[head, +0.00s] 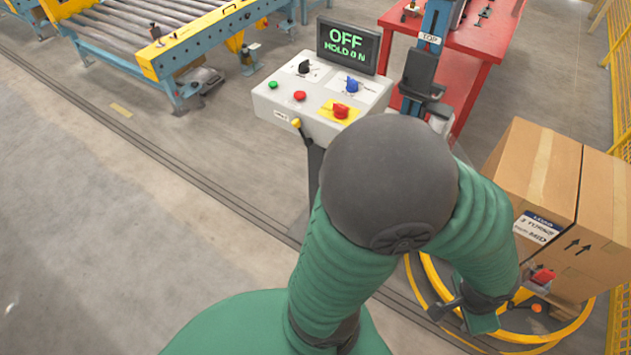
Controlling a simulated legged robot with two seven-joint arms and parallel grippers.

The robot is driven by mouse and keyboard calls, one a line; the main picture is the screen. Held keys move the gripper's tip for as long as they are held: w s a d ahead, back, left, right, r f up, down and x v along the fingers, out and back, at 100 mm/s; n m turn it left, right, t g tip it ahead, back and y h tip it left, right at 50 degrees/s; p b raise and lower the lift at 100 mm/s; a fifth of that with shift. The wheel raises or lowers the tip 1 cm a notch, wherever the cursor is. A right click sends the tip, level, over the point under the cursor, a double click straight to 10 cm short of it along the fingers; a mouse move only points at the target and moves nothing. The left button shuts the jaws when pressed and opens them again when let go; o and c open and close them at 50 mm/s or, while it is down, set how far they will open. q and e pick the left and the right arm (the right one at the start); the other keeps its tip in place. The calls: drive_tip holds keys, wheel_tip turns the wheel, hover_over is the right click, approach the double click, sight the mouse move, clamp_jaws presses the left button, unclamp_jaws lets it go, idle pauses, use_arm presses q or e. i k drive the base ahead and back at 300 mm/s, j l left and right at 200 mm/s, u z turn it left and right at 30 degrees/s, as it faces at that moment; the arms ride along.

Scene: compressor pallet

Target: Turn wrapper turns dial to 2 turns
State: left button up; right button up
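A white control box (322,95) stands on a post, with a screen (347,46) reading "OFF" and "HOLD ON" in green. On its top are a black dial (304,67), a blue dial (351,84) and a red knob on a yellow plate (340,111). The dial labels are too small to read, so I cannot tell which is the turns dial or its setting. My green arm, seemingly the right one, bends over in front of the box. Its gripper (477,312) hangs low at right, far from the dials; its fingers are unclear. My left gripper is not in view.
A green button (273,85) and red button (299,96) sit beside the dials. Cardboard boxes (545,195), one labelled "LOAD" and "3 TURNS", stand by a yellow ring (432,272). A red table (462,45) and roller conveyor (165,45) are behind. Floor at left is clear.

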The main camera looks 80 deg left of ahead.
sight(302, 68)
drive_tip(key=j+u, duration=0.1)
drive_tip(key=u, duration=2.6)
